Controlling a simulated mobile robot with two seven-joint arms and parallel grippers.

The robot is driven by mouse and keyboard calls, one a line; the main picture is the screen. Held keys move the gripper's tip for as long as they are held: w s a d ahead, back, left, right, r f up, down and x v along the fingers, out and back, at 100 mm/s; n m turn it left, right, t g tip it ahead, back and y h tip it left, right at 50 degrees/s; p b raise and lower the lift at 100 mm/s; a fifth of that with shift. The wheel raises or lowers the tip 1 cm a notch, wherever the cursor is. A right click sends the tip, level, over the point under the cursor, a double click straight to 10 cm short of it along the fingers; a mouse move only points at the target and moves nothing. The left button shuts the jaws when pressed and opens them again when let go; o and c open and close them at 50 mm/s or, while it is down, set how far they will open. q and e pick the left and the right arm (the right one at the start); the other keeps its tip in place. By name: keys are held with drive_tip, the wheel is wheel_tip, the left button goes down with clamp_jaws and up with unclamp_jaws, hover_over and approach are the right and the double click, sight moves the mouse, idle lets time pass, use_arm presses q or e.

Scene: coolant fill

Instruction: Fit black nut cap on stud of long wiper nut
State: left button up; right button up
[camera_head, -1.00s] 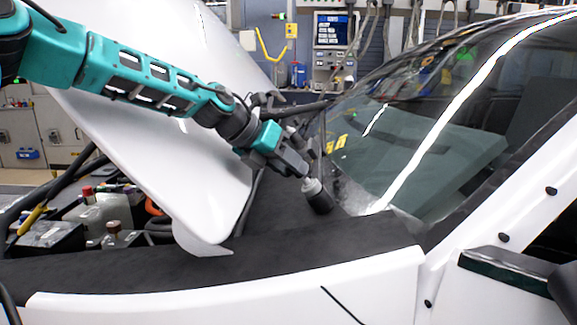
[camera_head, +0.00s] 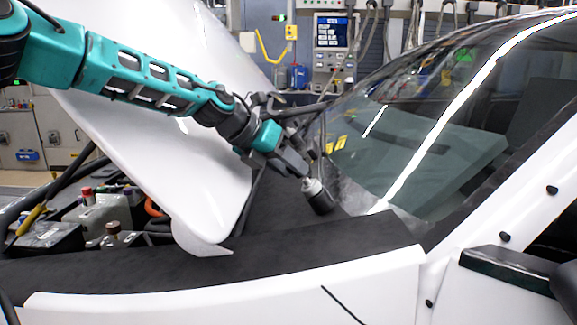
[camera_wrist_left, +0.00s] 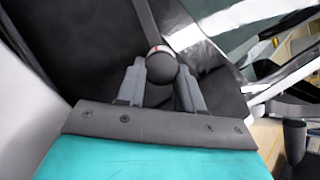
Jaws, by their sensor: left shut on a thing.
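My left gripper (camera_head: 302,171) is over the dark cowl at the base of the windshield. In the left wrist view its two fingers (camera_wrist_left: 161,80) are shut on a round, dark cap (camera_wrist_left: 162,65), which I take as the black nut cap. A small red and white mark shows at its far edge. In the head view a short black cylinder with a light grey collar (camera_head: 319,196) is at the fingertips, tilted. I cannot tell where the cap ends and the nut begins. The stud of the long wiper nut is hidden. My right gripper is not in view.
The windshield (camera_head: 410,150) rises close on the right. The white fender (camera_head: 230,290) runs along the front. The engine bay (camera_head: 95,215) with a battery and bottles is open at the left.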

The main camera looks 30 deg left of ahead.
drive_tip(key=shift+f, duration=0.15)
use_arm(q)
drive_tip(key=shift+w+d+f+b, duration=0.2)
drive_tip(key=shift+d+f+b, duration=0.05)
drive_tip(key=shift+f+b, duration=0.3)
drive_tip(key=shift+w+d+f+b, duration=0.25)
drive_tip(key=shift+f+b, duration=0.2)
drive_tip(key=shift+b, duration=0.15)
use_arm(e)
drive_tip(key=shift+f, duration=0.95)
use_arm(q)
drive_tip(key=o, duration=1.1)
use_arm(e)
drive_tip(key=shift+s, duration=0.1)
use_arm(q)
drive_tip(key=shift+v, duration=6.45)
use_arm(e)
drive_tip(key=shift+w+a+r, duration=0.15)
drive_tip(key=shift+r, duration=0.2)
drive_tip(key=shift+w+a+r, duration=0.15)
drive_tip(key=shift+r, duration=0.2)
use_arm(q)
drive_tip(key=shift+d, duration=0.1)
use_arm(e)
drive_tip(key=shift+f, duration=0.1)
